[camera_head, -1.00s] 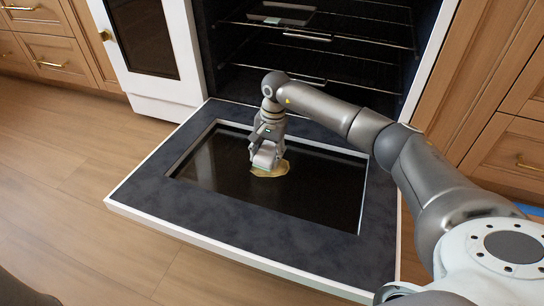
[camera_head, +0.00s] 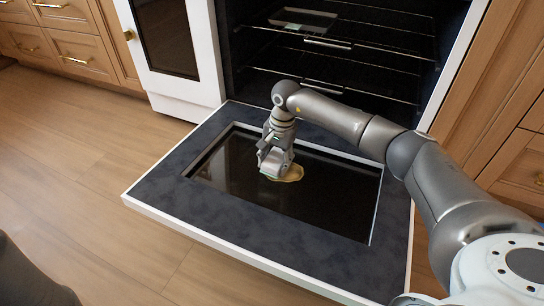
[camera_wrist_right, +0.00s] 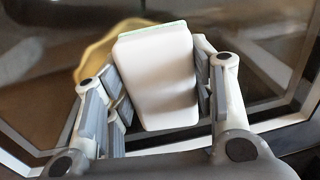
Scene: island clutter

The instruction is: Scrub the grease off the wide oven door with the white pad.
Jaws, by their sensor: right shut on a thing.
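The wide oven door (camera_head: 215,140) is folded down flat, with a dark glass panel (camera_head: 322,195) in its middle. A yellowish-brown grease patch (camera_head: 294,174) lies on the glass, and it also shows in the wrist view (camera_wrist_right: 95,58). My right gripper (camera_head: 272,170) is over the glass at the patch. In the wrist view its fingers are shut on the white pad (camera_wrist_right: 158,75), which has a thin green layer at its far edge. The pad covers part of the patch. Whether it touches the glass is hard to tell. My left gripper is not in view.
The open oven with wire racks (camera_head: 350,67) is behind the door, and a tray (camera_head: 303,20) rests on the upper rack. A narrow white oven door (camera_head: 185,75) is at the left. Wooden cabinets (camera_head: 66,35) stand on both sides. The wooden floor (camera_head: 70,160) at left is clear.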

